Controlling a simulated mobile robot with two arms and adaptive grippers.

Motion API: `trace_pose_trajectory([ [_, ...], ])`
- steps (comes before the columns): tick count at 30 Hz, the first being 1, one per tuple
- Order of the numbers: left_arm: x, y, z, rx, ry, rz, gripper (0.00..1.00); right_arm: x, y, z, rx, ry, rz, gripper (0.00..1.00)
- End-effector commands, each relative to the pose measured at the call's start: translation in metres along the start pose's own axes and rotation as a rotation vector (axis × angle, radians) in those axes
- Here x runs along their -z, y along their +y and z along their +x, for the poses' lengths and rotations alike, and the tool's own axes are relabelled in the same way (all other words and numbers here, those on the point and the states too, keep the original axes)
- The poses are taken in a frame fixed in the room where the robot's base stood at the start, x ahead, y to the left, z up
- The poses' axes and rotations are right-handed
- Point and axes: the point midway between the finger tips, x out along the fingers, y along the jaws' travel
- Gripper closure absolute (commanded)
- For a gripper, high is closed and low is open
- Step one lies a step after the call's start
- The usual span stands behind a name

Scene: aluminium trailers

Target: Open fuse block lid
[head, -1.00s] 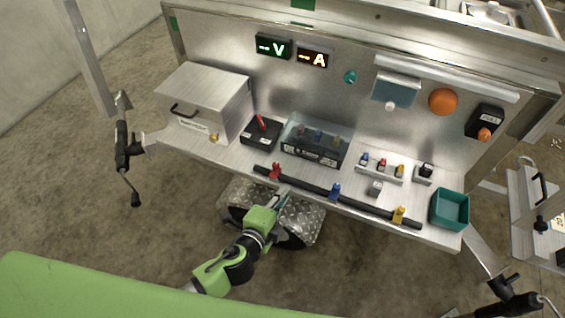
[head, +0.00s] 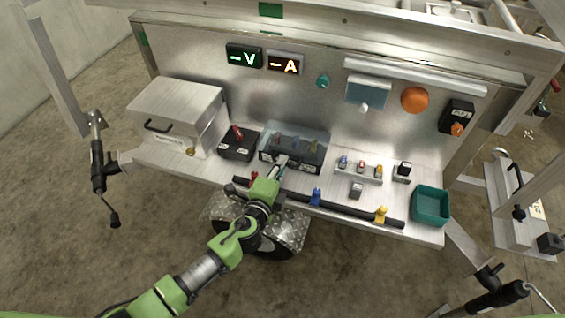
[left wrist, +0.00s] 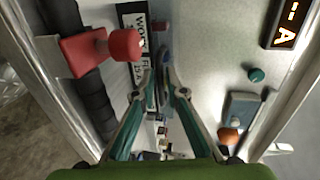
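The fuse block (head: 310,166) is a dark box with a clear, tinted lid (head: 312,135) on the trailer shelf. The lid looks lowered over coloured fuses. My left gripper (head: 281,164) is at the front edge of the block, over its left half; I cannot tell whether it touches the lid. In the left wrist view the two teal fingers (left wrist: 166,86) stand apart with nothing visibly held between them. The block's white label (left wrist: 134,48) shows just beyond them, partly cut off. My right gripper is out of view.
A black bar with red, blue (head: 316,197) and yellow (head: 381,214) clips runs along the shelf's front edge. A black box with a red lever (head: 237,133) stands left of the block. Small switches (head: 360,169) and a teal bin (head: 431,206) are at the right.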

Motion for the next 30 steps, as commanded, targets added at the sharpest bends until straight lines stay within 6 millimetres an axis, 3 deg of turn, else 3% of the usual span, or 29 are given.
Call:
trace_pose_trajectory([
  [6,0.0,0.0,0.015,0.0,-0.001,0.0,0.88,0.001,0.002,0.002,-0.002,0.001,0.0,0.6],
  [14,0.0,0.0,0.016,0.0,0.0,0.0,0.88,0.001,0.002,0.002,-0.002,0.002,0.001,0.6],
  [17,0.0,0.0,0.016,0.0,0.0,0.0,1.0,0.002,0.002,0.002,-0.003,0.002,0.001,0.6],
  [30,-0.002,-0.01,0.018,-0.027,0.0,0.0,1.0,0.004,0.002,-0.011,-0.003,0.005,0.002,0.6],
])
